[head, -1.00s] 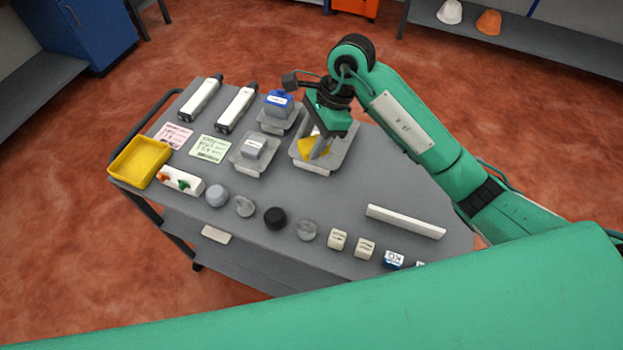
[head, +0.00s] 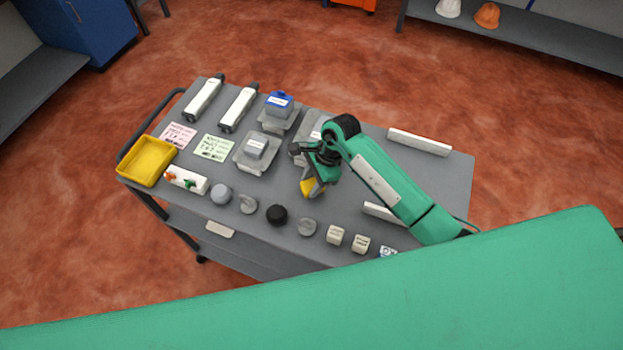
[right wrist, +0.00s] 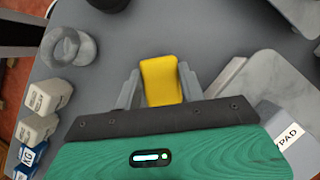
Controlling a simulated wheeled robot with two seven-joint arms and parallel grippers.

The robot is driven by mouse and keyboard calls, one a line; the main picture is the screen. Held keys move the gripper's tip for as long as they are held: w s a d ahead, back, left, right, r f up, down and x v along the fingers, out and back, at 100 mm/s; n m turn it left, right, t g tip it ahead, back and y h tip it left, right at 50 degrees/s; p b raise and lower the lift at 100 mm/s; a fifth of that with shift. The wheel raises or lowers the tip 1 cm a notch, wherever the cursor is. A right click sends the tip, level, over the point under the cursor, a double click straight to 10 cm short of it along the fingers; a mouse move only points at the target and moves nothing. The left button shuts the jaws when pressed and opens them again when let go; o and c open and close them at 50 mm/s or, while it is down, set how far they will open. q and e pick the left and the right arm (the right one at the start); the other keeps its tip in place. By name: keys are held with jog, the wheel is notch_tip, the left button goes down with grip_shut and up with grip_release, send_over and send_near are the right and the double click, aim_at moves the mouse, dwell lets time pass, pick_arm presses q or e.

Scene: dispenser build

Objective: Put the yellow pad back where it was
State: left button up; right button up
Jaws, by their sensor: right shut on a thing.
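The yellow pad (head: 309,188) is in my right gripper (head: 316,182), in front of the grey tray it was over before. In the right wrist view the pad (right wrist: 161,80) sits between the two grey fingers of the gripper (right wrist: 160,88), which are shut on it. It appears held above the cart top; the exact height is hard to tell. The grey tray (head: 294,148) at the back right is partly hidden by my right arm, and a grey block with a label reading "PAD" (right wrist: 287,137) shows in the right wrist view. My left gripper is not in view.
The grey cart top (head: 345,208) holds a yellow bin (head: 147,161) at the left, two more grey trays, and a row of knobs and small labelled blocks along the front. A black knob (head: 277,214) and a grey ring (head: 307,227) are near the pad. A white bar (head: 419,142) lies at the back right.

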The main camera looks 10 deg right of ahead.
jog(key=shift+f, duration=0.15)
jog(key=o, duration=0.9)
jog(key=shift+w+d+r+b, duration=0.1)
jog(key=shift+d+r+b, duration=0.15)
jog(key=shift+r+b, duration=0.2)
jog(key=b+v, duration=0.4)
jog(key=v, duration=0.7)
jog(key=shift+a, duration=0.1)
